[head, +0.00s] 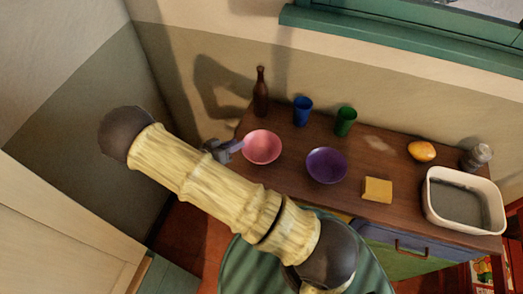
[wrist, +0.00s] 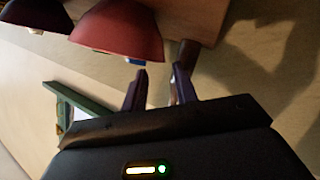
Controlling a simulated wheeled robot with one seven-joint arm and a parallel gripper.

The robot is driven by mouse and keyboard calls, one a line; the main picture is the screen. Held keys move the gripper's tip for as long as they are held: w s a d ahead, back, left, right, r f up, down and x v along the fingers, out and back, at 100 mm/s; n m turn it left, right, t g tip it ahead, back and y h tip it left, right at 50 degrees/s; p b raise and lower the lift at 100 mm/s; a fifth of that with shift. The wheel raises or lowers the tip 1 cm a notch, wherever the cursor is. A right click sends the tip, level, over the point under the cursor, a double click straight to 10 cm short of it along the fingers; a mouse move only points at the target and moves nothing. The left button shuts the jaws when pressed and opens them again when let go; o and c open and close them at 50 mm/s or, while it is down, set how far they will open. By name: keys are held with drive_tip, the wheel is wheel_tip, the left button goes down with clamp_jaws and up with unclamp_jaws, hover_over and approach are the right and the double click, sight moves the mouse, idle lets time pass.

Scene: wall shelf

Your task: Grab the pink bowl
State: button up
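The pink bowl (head: 262,147) stands upright near the left end of the brown wooden top. My gripper (head: 237,147) is at the bowl's left rim in the head view. In the wrist view, the bowl (wrist: 118,30) looks dark red and hangs upside down in the picture. My gripper (wrist: 159,72) has its two fingers apart with nothing seen between them. The bowl's rim is just past the fingertips, its right end in line with the gap. I cannot tell whether a finger touches it.
A purple bowl (head: 326,166) is right of the pink bowl. A brown bottle (head: 261,92), a blue cup (head: 302,111) and a green cup (head: 346,121) stand behind. A yellow block (head: 377,189), a lemon (head: 422,151), a shaker (head: 476,157) and a white basin (head: 431,198) are further right.

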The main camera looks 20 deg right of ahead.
sight(261, 151)
drive_tip(key=shift+p+x, duration=1.3)
drive_tip(key=shift+x, duration=1.35)
drive_tip(key=shift+s+a+f, duration=0.1)
drive_tip(key=shift+f, duration=0.05)
drive_tip(key=shift+c, duration=0.2)
clamp_jaws()
